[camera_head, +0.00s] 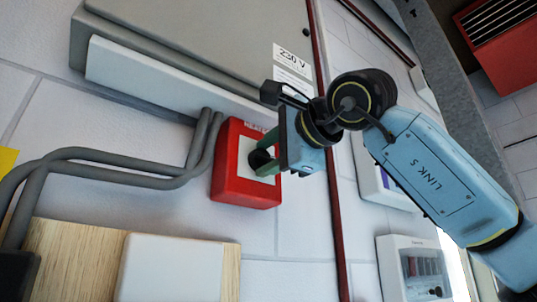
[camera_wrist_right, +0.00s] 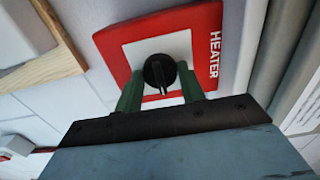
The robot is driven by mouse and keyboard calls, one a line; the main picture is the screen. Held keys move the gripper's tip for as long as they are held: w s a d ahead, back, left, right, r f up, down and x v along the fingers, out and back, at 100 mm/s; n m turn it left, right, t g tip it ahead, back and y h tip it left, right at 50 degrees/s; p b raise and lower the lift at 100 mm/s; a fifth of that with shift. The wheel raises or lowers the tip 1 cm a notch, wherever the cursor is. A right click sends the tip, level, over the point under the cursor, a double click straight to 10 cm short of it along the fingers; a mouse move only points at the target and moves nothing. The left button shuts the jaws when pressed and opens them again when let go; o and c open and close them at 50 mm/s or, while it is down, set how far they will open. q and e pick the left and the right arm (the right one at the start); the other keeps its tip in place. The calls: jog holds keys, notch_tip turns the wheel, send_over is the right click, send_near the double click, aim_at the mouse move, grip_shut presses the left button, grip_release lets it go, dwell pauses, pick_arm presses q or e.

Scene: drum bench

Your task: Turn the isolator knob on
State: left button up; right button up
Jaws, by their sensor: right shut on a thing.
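The isolator is a red box (camera_head: 228,182) with a white face, fixed to the wall. It reads "HEATER" in the right wrist view (camera_wrist_right: 113,52). Its round black knob (camera_head: 259,158) is at the middle of the face. In the right wrist view the knob (camera_wrist_right: 159,71) shows a raised ridge running roughly up and down the picture. My right gripper (camera_head: 266,153) reaches the box from the right. Its green fingers (camera_wrist_right: 160,90) are shut on the knob, one on each side. The gripper body hides part of the box face. My left gripper is not in view.
A grey cabinet (camera_head: 190,35) marked "230 V" hangs above the box. Grey conduits (camera_head: 130,170) run close to the box's left side. A wooden board (camera_head: 75,255) with a white panel (camera_head: 170,270) is below left. A white unit (camera_head: 412,270) is at lower right.

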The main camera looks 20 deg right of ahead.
dwell(0.3)
jog(key=o, duration=1)
jog(key=shift+s, duration=0.15)
jog(key=b+v, duration=0.2)
jog(key=v, duration=1.1)
jog(key=shift+s, duration=0.1)
